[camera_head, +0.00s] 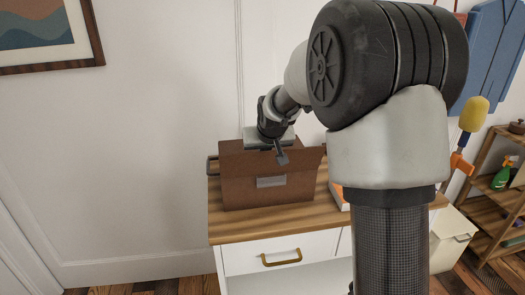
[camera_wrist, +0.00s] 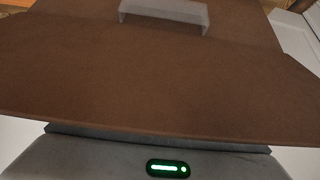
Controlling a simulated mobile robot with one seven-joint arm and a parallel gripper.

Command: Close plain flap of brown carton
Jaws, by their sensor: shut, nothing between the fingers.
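The brown carton (camera_head: 290,190) stands on the wooden top of a white cabinet. A grey label or handle (camera_head: 271,182) is on its front, and it also shows in the wrist view (camera_wrist: 165,14). A plain brown flap (camera_head: 240,158) stands raised at an angle along the carton's front top edge. In the wrist view the flap (camera_wrist: 150,85) fills most of the picture, its free edge close to the grey gripper housing. My gripper (camera_head: 281,157) is shut and empty at the flap's upper edge. Contact is unclear, and the wrist view does not show its fingertips.
The wooden cabinet top (camera_head: 235,230) has a clear strip before the carton. An orange and white object (camera_head: 338,195) lies right of the carton, partly hidden by my arm. A wall is close behind. A wooden shelf (camera_head: 490,200) and a pale bin (camera_head: 450,240) stand to the right.

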